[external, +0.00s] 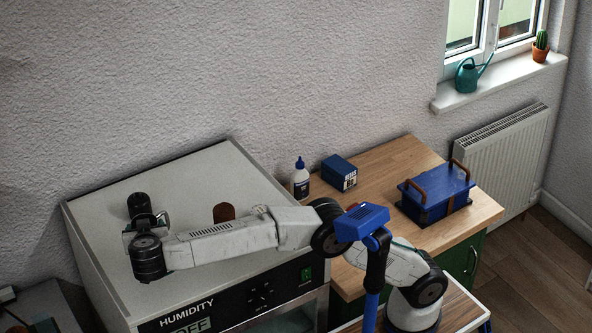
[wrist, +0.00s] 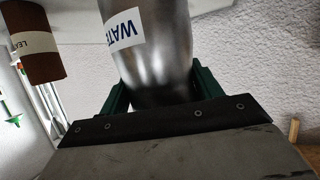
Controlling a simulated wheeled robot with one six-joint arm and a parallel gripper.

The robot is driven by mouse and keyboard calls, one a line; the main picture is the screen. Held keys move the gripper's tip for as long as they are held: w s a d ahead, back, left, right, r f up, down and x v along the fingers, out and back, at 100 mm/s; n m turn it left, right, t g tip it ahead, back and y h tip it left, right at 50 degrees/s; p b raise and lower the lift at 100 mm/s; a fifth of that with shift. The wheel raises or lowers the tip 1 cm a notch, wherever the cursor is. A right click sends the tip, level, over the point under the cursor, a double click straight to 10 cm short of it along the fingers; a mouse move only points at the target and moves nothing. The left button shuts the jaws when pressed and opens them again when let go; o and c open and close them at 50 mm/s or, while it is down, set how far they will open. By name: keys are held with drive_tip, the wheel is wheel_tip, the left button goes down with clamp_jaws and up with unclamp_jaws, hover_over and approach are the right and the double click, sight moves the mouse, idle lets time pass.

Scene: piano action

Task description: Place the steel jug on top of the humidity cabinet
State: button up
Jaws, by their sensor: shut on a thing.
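The steel jug (wrist: 160,62) is a shiny metal vessel with a white label showing blue letters that begin "WAT". In the wrist view it stands between the green fingers of my gripper (wrist: 163,90), which is shut on it. The label's letters look inverted, and the jug's far end is cut off by the top of the frame. The humidity cabinet (external: 212,168) is the large pale box at left in the external view. My wrist (external: 147,240) is over its top, near the left side. The jug cannot be made out there, and whether it touches the cabinet top is unclear.
A brown cylinder (external: 223,212) stands on the cabinet top, right of my wrist; it also shows in the wrist view (wrist: 34,45). The cabinet top's back part is clear. A bottle (external: 300,178), blue carton (external: 339,172) and blue case (external: 436,192) sit on the wooden worktop (external: 392,155).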

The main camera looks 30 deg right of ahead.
drive_tip(key=shift+f, duration=3.1)
drive_tip(key=shift+f, duration=0.15)
drive_tip(key=o, duration=1.2)
